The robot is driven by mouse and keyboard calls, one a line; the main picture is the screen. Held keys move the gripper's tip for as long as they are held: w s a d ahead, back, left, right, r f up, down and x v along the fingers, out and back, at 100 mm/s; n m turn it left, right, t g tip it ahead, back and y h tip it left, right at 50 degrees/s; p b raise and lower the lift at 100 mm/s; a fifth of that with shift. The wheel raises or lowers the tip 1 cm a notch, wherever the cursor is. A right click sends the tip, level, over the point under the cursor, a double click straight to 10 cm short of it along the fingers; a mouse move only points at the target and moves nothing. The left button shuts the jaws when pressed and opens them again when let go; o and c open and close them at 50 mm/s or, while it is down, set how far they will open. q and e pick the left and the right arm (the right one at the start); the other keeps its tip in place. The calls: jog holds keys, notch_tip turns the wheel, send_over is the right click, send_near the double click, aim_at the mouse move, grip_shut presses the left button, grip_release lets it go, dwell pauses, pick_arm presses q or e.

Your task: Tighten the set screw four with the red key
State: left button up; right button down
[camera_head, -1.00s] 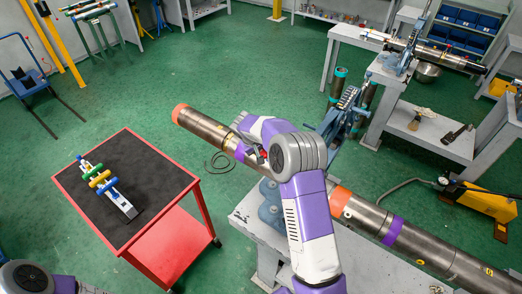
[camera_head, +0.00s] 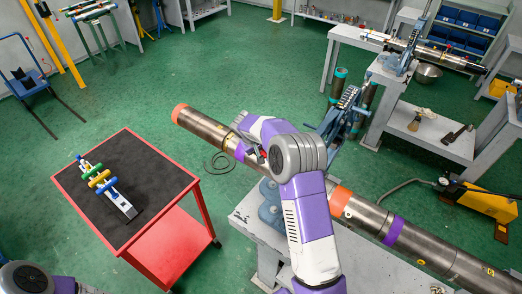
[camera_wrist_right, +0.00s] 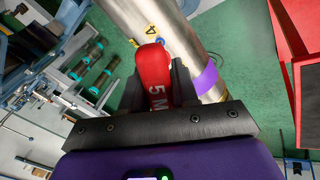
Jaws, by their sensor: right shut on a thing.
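My right gripper (camera_wrist_right: 157,84) is shut on the red key (camera_wrist_right: 154,70), whose red handle carries white lettering. In the head view a bit of the red key (camera_head: 264,152) shows beside my right gripper (camera_head: 258,150). The steel pipe (camera_head: 206,126) with orange and purple bands runs under my right arm. In the right wrist view the key handle is over the pipe (camera_wrist_right: 195,50), near a yellow mark with a "4" (camera_wrist_right: 151,30) and a small blue ring (camera_wrist_right: 161,42). The key's tip and screw four are hidden behind the handle. My left gripper is out of view.
A red cart (camera_head: 165,262) on the left bears a rack (camera_head: 122,204) with blue, yellow and green keys. The pipe lies above a grey bench (camera_head: 262,236) with a blue vise (camera_head: 270,205). A yellow pump (camera_head: 480,203) stands at the right. Green floor lies between.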

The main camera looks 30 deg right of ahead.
jog(key=shift+s+f, duration=0.1)
jog(key=shift+f, duration=0.05)
jog(key=m+b, duration=0.2)
jog(key=b, duration=0.1)
jog(key=m+b, duration=0.2)
jog(key=shift+f, duration=0.25)
jog(key=shift+m+b, duration=0.45)
jog(key=shift+m, duration=0.35)
jog(key=shift+r+m, duration=0.2)
jog(key=shift+m, duration=0.1)
jog(key=shift+f+m+b, duration=0.15)
jog(key=shift+m+b, duration=0.15)
jog(key=shift+b, duration=0.2)
jog(key=m+b, duration=0.2)
jog(key=m, duration=0.1)
jog(key=shift+m+b, duration=0.3)
jog(key=shift+m, duration=0.9)
